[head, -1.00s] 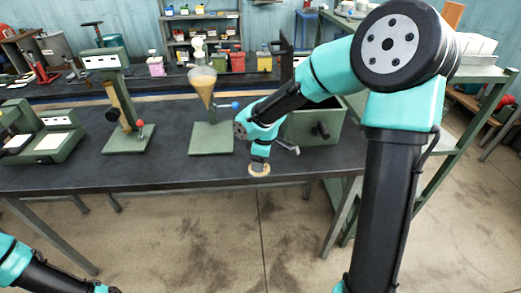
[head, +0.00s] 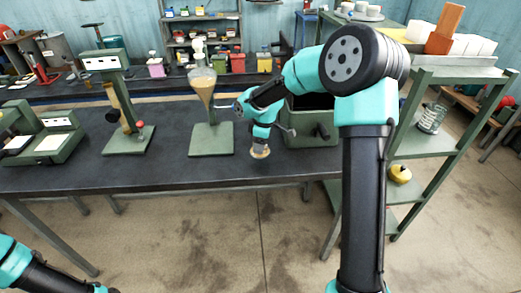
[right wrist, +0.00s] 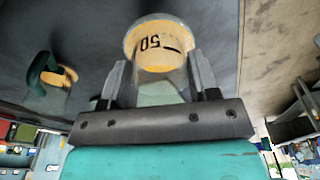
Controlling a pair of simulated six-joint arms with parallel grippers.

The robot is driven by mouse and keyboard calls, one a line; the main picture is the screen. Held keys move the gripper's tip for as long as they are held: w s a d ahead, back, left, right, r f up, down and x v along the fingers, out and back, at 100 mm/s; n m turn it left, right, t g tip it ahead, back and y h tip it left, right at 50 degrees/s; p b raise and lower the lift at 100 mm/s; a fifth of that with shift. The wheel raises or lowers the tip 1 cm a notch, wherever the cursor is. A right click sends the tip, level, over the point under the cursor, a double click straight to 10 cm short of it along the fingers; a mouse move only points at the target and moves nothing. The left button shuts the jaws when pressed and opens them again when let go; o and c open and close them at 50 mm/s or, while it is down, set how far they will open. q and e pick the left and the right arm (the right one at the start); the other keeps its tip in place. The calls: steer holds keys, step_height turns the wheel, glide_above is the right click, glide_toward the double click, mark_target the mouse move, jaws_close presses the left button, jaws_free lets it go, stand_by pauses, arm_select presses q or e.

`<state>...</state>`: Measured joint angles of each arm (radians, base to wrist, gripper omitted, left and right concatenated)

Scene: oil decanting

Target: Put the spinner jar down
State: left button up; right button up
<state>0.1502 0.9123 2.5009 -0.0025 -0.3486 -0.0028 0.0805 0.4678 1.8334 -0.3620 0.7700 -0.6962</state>
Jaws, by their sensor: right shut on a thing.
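A small clear jar (right wrist: 158,42) with amber contents and a "50" mark, which I take for the spinner jar, sits between the fingers of my right gripper (right wrist: 160,66). In the head view the right gripper (head: 261,145) is shut on the jar (head: 260,153), near the front edge of the dark bench (head: 170,173). I cannot tell whether the jar's base touches the bench. The green box with a crank (head: 313,134) stands just right of and behind the gripper. My left arm shows at the lower left; its gripper is out of frame.
A stand with an amber-filled funnel (head: 202,84) is just left of the right gripper. A green stand (head: 128,140) with a red-knobbed lever is farther left. A green shelf rack (head: 440,148) stands at the right. The bench front between the stands is clear.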

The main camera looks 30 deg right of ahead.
steer(key=shift+w+d+f, duration=0.15)
steer(key=shift+w+f, duration=0.1)
steer(key=shift+f, duration=1.55)
steer(key=shift+f, duration=0.15)
steer(key=o, duration=1)
steer(key=r, duration=0.8)
steer(key=s+d+r, duration=0.1)
steer(key=r, duration=0.3)
steer(key=shift+r, duration=0.1)
